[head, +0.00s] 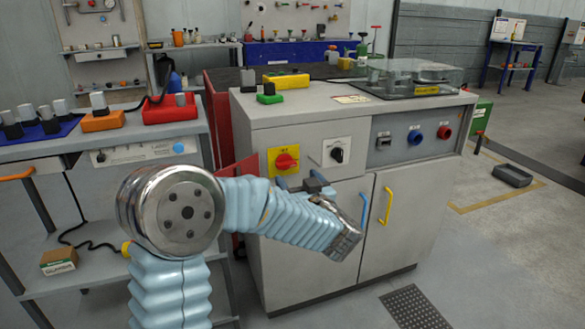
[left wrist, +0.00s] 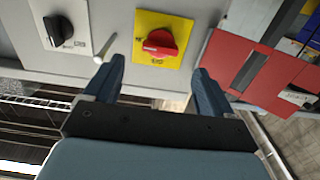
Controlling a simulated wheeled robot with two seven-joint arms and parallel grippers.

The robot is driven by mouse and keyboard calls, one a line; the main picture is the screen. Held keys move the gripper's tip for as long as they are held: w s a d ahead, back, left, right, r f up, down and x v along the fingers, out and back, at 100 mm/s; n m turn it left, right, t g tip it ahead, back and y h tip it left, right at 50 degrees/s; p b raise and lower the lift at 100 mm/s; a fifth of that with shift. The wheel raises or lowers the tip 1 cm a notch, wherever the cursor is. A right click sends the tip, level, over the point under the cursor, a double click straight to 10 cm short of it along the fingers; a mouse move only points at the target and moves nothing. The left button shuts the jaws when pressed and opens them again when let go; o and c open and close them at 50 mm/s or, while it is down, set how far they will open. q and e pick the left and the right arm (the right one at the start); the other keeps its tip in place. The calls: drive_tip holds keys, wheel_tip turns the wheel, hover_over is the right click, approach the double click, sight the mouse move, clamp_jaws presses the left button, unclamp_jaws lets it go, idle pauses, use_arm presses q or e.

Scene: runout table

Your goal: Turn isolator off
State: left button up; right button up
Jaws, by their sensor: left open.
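The isolator is a red rotary knob on a yellow plate (head: 284,160), on the upper left of the grey cabinet front. In the left wrist view the red knob (left wrist: 160,42) shows upside down, its grip lying roughly sideways. My left gripper (head: 298,184) is in front of the cabinet, just below the isolator. In the left wrist view its two blue fingers (left wrist: 160,70) are spread wide and empty, with the knob beyond and between them. They look apart from the knob. My right gripper is not in view.
A black rotary switch (head: 337,154) on a white plate is right of the isolator. A red panel (head: 240,172) stands out at its left. Blue (head: 363,208) and yellow (head: 386,206) door handles are below. A side table (head: 100,137) with boxes stands left.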

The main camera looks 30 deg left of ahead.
sight(287, 167)
use_arm(q)
drive_tip(key=x, duration=0.7)
drive_tip(key=shift+w+a, duration=0.1)
drive_tip(key=shift+w, duration=0.05)
drive_tip(key=c, duration=1.1)
drive_tip(key=shift+o, duration=0.2)
